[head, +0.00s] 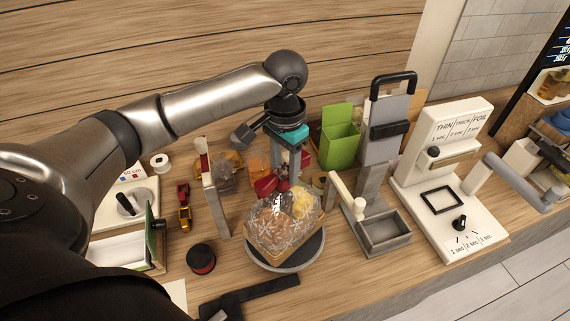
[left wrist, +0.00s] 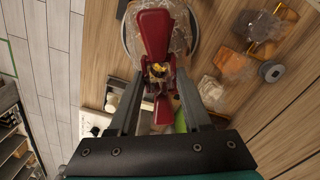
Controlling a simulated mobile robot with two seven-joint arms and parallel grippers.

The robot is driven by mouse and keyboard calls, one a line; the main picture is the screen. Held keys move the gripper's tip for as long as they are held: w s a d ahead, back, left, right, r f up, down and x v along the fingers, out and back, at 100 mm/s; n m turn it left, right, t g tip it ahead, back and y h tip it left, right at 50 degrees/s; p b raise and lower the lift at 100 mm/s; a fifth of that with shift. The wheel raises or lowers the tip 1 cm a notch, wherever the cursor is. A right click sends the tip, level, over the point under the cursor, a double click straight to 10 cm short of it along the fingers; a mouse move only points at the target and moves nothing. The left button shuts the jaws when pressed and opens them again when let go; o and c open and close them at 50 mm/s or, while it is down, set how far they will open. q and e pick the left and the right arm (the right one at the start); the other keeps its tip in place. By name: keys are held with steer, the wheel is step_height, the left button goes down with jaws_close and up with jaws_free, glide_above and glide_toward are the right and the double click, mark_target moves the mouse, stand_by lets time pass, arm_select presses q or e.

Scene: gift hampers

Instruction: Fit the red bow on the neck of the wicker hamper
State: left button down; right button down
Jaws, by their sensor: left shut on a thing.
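The wicker hamper (head: 262,243), wrapped in clear film with orange and yellow goods inside, sits on a round grey turntable (head: 290,266). My left gripper (head: 284,176) points down at the hamper's back upper side. It is shut on the red bow (head: 264,187). Clear film shows behind the bow there. The hamper's neck is hidden, and I cannot tell whether the bow touches it. My right gripper is not in view.
A grey upright press (head: 383,160) with a tray stands close on the right, and a cream foil sealer (head: 450,190) stands beyond it. A green box (head: 339,140) is behind. A grey post (head: 217,203) and a dark red-rimmed roll (head: 202,259) stand left of the hamper.

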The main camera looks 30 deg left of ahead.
arm_select(q)
steer(key=shift+f, duration=1.6)
stand_by(3.6)
steer(key=shift+c, duration=1.3)
jaws_free()
steer(key=shift+r, duration=0.1)
steer(key=shift+r, duration=3.45)
